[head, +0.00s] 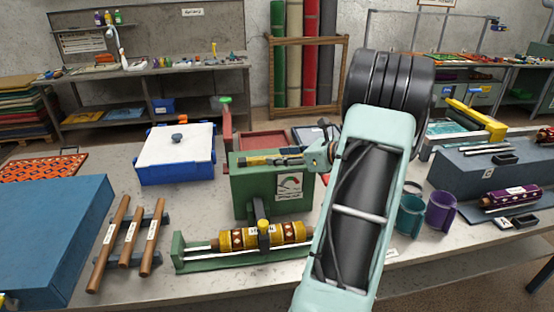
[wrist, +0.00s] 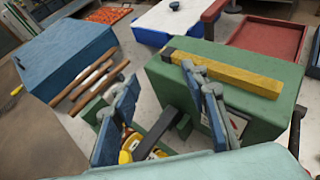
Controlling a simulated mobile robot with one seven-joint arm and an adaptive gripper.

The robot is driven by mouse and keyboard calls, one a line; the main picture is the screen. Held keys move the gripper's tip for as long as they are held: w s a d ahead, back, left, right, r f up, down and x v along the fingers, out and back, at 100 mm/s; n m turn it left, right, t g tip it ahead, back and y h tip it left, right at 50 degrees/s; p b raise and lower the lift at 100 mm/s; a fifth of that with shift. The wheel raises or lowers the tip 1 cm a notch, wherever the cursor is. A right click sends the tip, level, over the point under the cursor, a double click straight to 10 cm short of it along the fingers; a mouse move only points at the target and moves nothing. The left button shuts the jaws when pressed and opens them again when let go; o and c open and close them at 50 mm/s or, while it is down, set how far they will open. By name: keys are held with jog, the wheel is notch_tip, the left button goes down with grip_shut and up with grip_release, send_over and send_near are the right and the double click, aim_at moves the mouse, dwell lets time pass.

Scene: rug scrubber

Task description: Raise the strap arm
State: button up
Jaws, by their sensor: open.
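A green machine box (head: 245,190) with a gauge label stands in the middle of the table; its top also shows in the wrist view (wrist: 225,60). In front of it, a yellow patterned roll (head: 290,233) lies in a green cradle (head: 195,262). A dark arm with a yellow knob (head: 263,226) crosses over the roll and looks lowered; in the wrist view the dark arm (wrist: 158,130) shows between my fingers. My gripper (head: 288,155) is open and empty above the box's front side. Its blue-padded fingers (wrist: 162,95) are spread wide. Contact with the arm cannot be told.
A yellow bar (wrist: 225,74) with a black end lies along the box top, close to my fingers. Brown rods (head: 128,240) and a blue case (head: 50,240) lie left. A white-lidded blue box (head: 178,155) stands behind. Teal (head: 408,216) and purple (head: 441,211) mugs stand right.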

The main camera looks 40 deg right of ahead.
jog(key=shift+s+d+r, duration=0.3)
jog(key=shift+s+r, duration=0.05)
jog(key=shift+r, duration=0.15)
jog(key=v, duration=1.2)
jog(key=shift+f, duration=0.1)
dwell(0.4)
